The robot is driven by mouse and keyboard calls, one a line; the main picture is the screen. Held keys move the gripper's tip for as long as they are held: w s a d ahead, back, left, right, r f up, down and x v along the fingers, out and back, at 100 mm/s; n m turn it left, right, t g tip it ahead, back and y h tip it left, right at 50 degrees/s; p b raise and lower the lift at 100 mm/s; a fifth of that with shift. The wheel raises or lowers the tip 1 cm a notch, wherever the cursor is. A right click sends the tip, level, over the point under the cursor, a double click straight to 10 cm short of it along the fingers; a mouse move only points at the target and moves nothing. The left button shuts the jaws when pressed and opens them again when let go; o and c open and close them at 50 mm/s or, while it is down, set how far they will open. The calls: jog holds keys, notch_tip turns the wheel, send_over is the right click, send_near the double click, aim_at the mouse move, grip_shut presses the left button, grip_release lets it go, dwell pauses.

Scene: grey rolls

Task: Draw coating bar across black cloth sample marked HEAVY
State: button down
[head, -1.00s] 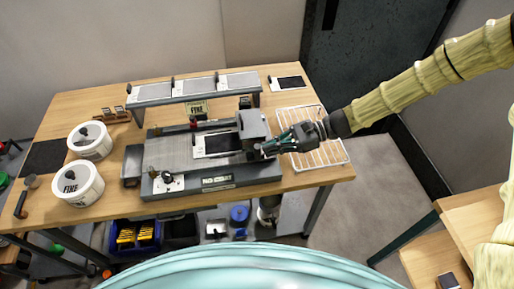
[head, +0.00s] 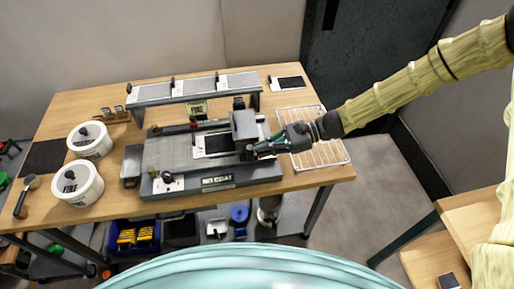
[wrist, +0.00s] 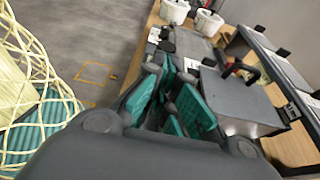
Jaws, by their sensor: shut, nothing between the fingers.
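The coater bed (head: 168,152) stands on the wooden table with a grey block-shaped carriage (head: 244,124) near its right end. A sample with a black cloth face and white border (head: 217,143) lies on the bed just left of the carriage, which hides its right edge. I cannot read HEAVY on it. My gripper (head: 257,150) is shut and empty at the carriage's lower right side, seemingly against it; exact contact is unclear. In the wrist view the teal-padded fingers (wrist: 172,98) are beside the grey carriage (wrist: 238,100).
Two white tubs (head: 76,184) (head: 90,140) stand at the left. A raised rack (head: 193,90) with several grey panels is behind the bed, with a FINE sign (head: 197,109) below. Another black sample (head: 288,83) lies at the back right.

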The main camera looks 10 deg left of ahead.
jog(key=s+a+b, duration=0.2)
jog(key=s+a, duration=0.2)
jog(key=a, duration=0.8)
jog(key=shift+a, duration=0.3)
dwell(4.3)
jog(key=shift+d, duration=0.15)
jog(key=shift+w+d+p, duration=0.3)
jog(key=shift+d, duration=0.6)
jog(key=shift+w+d+p, duration=0.25)
jog(key=shift+d, duration=0.65)
